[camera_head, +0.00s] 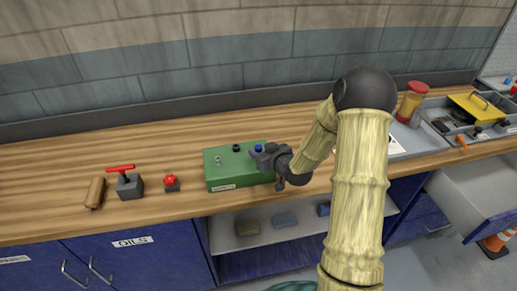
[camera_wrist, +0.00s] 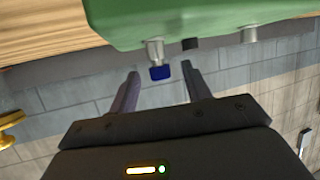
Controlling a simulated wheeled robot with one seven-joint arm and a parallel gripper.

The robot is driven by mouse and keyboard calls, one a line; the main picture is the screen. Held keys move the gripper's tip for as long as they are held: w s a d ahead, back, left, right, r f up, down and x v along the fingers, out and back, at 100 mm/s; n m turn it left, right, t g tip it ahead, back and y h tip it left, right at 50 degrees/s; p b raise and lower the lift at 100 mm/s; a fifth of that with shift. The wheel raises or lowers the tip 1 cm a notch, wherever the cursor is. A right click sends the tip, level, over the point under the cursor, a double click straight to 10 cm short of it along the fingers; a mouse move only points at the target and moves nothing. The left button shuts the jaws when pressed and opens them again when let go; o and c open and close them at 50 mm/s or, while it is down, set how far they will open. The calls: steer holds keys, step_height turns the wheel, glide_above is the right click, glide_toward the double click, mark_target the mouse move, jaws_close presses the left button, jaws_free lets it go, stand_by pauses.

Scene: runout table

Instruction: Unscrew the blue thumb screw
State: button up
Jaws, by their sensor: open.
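The green box (camera_head: 225,173) sits on the wooden bench and carries a row of screws on top. The blue thumb screw (camera_head: 258,148) is at its right end, beside my gripper (camera_head: 262,155). In the wrist view the blue cap (camera_wrist: 160,73) sits on a silver shaft that comes out of the green box (camera_wrist: 190,22). My gripper (camera_wrist: 160,74) is open, with one finger on each side of the blue cap and gaps showing on both sides. The fingers do not appear to touch it.
A black screw (camera_head: 236,148) and a silver screw (camera_head: 217,160) stand left of the blue one. A red-handled valve block (camera_head: 130,186), a red knob (camera_head: 171,182) and a wooden roll (camera_head: 95,193) are farther left. A grey tray (camera_head: 437,127) is right.

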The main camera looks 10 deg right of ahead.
mark_target(256, 146)
steer(key=p+x, duration=0.1)
steer(key=x, duration=0.2)
steer(key=shift+w+a, duration=0.1)
steer(key=shift+w, duration=0.2)
steer(key=shift+w+a+f, duration=0.1)
steer(key=shift+w+f, duration=0.15)
steer(key=shift+w, duration=0.15)
steer(key=shift+a, duration=0.15)
steer(key=c, duration=1)
